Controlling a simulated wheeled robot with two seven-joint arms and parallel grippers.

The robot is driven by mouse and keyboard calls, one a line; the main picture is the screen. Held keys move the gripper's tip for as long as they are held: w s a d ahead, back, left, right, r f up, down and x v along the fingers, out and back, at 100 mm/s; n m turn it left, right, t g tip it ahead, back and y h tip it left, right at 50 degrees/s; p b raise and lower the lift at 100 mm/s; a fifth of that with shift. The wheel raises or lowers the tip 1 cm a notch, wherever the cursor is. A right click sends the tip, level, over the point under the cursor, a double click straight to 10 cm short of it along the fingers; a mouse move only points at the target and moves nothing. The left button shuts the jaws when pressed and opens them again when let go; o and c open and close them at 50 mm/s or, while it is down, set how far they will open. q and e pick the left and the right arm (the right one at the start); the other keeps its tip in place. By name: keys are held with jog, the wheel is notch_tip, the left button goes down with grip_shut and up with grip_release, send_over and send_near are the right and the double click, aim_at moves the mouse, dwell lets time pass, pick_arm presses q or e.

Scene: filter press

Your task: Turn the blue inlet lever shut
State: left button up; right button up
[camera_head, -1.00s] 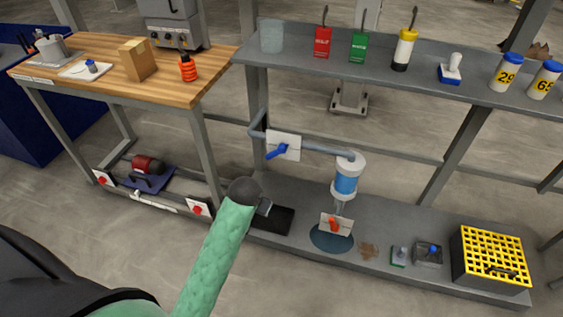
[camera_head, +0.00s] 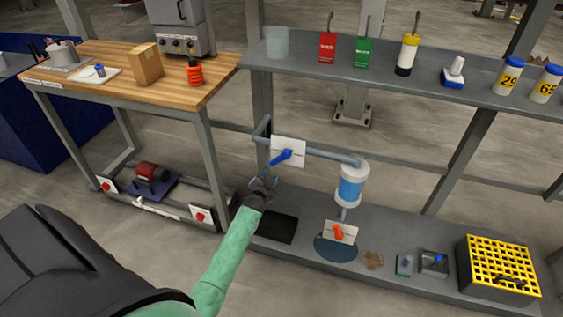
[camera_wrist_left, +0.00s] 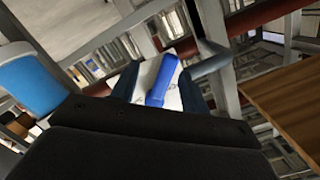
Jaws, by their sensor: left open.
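The blue inlet lever (camera_head: 281,158) sits on a white plate (camera_head: 290,147) on the grey pipe, tilted, with its free end down to the left. My left gripper (camera_head: 264,184) is just below and left of the lever, its fingers pointing up toward it, apart from it in the head view. In the left wrist view, the lever (camera_wrist_left: 163,80) shows between the two open fingers (camera_wrist_left: 158,90), ahead of the gripper. Whether the fingers touch it cannot be told. My right gripper is not in view.
The pipe leads right to a blue and white filter housing (camera_head: 351,185). An orange lever (camera_head: 339,233) is below it. A wooden-topped bench (camera_head: 120,72) stands left and a grey shelf (camera_head: 400,75) spans above. A black mat (camera_head: 277,229) lies under the gripper on the lower shelf.

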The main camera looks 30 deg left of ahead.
aim_at(276, 162)
pick_arm(q)
jog(key=shift+m+t, duration=0.6)
jog(key=shift+t, duration=0.1)
jog(key=shift+w+a+r, duration=0.25)
jog(key=shift+w+r, duration=0.15)
jog(key=shift+w, duration=0.9)
jog(key=shift+w+a+r, duration=0.2)
jog(key=shift+w+r, duration=0.2)
jog(key=shift+w, duration=0.9)
jog(key=shift+w+a+r, duration=0.25)
jog(key=shift+w+r, duration=0.15)
jog(key=shift+w, duration=0.9)
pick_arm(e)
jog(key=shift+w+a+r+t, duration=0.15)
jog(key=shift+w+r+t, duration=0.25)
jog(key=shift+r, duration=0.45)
pick_arm(q)
grip_shut()
